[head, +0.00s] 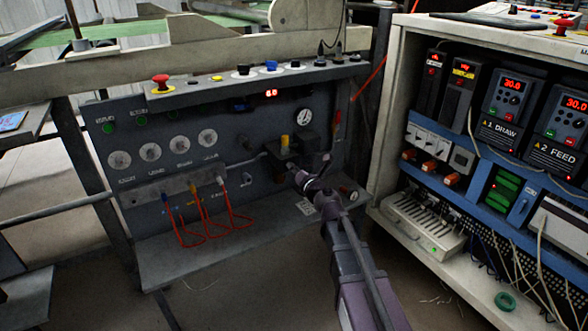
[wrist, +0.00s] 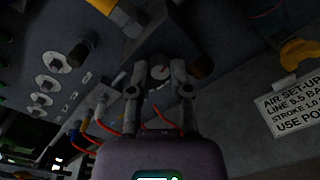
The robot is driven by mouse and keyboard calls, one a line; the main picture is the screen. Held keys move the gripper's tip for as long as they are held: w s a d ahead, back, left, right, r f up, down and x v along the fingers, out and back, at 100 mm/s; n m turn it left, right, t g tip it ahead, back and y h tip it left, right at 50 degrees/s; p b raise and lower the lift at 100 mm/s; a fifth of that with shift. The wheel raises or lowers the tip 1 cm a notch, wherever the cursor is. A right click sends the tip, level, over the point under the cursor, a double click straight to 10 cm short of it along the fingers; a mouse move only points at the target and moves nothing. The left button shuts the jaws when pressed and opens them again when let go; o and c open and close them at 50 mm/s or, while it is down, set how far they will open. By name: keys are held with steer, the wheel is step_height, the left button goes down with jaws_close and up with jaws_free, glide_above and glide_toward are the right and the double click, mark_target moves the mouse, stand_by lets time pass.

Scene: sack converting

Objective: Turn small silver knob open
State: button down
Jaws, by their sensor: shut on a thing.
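In the head view my gripper (head: 299,178) reaches up to the dark valve block (head: 285,150) with a yellow cap, low on the right of the grey panel. In the wrist view the fingers of my gripper (wrist: 160,74) are closed on both sides of a small round silver knob (wrist: 161,71) on the underside of dark fittings. The knob is hidden behind the gripper in the head view. Its turn position cannot be told.
A gauge (head: 304,117) sits above the valve block. Red hoses (head: 207,236) loop at the panel's lower left. A cabinet with red displays (head: 512,85) stands close on the right. A sign (wrist: 292,105) is right of the gripper.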

steer(key=m, duration=0.6)
steer(key=shift+m, duration=0.3)
stand_by(0.4)
steer(key=c, duration=0.5)
jaws_free()
steer(key=shift+c, duration=0.2)
